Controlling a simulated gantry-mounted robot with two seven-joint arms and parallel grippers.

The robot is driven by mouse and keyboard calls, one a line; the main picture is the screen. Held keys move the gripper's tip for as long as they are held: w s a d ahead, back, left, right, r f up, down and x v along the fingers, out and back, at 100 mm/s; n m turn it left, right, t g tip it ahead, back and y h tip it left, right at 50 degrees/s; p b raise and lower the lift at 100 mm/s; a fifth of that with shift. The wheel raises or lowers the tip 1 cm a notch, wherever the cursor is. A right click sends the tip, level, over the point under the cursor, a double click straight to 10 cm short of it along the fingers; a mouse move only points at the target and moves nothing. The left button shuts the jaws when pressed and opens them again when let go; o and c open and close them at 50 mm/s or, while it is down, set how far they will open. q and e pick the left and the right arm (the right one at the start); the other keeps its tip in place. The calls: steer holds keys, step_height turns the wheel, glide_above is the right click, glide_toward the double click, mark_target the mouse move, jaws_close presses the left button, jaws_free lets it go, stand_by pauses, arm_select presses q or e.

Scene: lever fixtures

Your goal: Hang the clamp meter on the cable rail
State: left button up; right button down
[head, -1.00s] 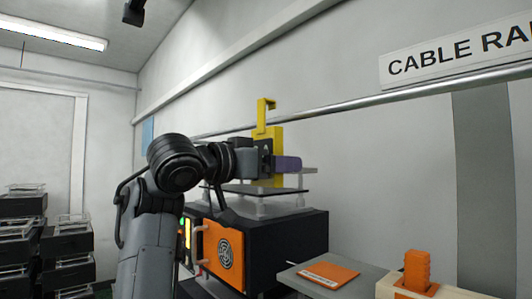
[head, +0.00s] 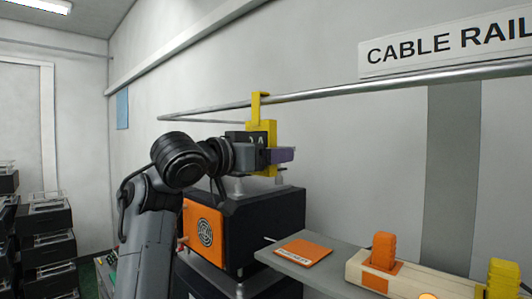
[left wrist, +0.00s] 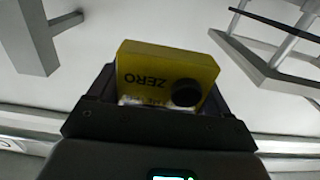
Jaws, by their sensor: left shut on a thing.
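The yellow clamp meter (head: 262,132) is upright in the head view, with its hook at the top. The hook overlaps the metal cable rail (head: 390,86) in the picture, its top just above the rail. I cannot tell whether it touches or bears on the rail. My left gripper (head: 264,150) is shut on the meter's body from the left. In the left wrist view the meter (left wrist: 150,72), marked ZERO with a dark knob, sits between the dark fingers of the gripper (left wrist: 160,100). My right gripper is not in view.
The CABLE RAIL sign (head: 450,45) is on the wall above the rail. Below the meter stands a black cabinet with an orange panel (head: 204,226). A grey shelf (head: 325,262) with an orange card and a tray (head: 370,274) holding an orange block are at right.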

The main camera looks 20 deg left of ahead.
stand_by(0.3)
arm_select(q)
steer(key=o, duration=1.2)
steer(key=shift+s, duration=0.1)
